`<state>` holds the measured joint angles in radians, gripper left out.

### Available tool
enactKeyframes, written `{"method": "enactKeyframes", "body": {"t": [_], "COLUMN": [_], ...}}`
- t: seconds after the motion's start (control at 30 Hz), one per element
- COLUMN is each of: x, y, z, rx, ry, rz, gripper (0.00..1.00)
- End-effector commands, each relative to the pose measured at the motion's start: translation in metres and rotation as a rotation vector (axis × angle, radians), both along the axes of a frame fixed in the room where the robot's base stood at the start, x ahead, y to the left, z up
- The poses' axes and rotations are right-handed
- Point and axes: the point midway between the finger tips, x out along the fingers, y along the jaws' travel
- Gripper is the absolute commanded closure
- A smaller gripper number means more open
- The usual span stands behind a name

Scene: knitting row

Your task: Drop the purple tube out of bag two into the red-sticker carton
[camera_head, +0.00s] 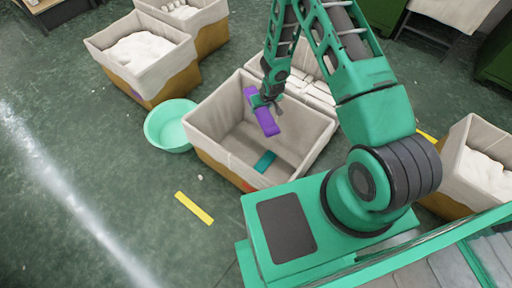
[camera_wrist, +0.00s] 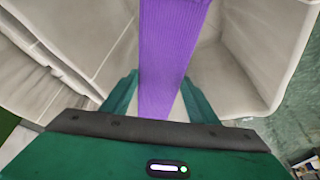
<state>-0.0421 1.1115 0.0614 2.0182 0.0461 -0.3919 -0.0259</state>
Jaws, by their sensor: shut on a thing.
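The purple tube (camera_head: 267,122) is long and is gripped near its middle. My gripper (camera_head: 265,101) is shut on it over an open grey-lined carton (camera_head: 212,128) with an orange-brown lower outside. The tube looks to be at or above the carton's opening; its exact height is hard to tell. In the wrist view the tube (camera_wrist: 172,45) runs up from between the green fingers, with pale walls around it. A flat teal piece (camera_head: 265,161) lies on the carton's floor. I cannot make out a red sticker or a bag number clearly.
A mint-green basin (camera_head: 171,125) stands left of the carton. Similar containers with white contents stand at the upper left (camera_head: 148,51) and right (camera_head: 485,172). Another with pale blocks (camera_head: 310,90) adjoins behind. A yellow strip (camera_head: 194,208) lies on the open floor.

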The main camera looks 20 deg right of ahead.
Motion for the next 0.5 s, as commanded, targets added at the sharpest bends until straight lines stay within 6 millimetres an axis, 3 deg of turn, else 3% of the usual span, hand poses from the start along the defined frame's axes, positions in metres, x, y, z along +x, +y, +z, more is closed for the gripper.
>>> {"method": "enactKeyframes", "body": {"t": [0.03,0.07,0.13,0.5], "x": [0.0000,0.0000,-0.0001,-0.0011], "y": [0.0001,0.0001,0.0003,0.0004], "z": [0.0001,0.0001,0.0001,0.0025], "rx": [0.000,0.000,0.000,0.000], "ry": [0.000,0.000,0.000,0.000], "rz": [0.000,0.000,0.000,0.001], "gripper": [0.71,0.44,0.27,0.24]}}
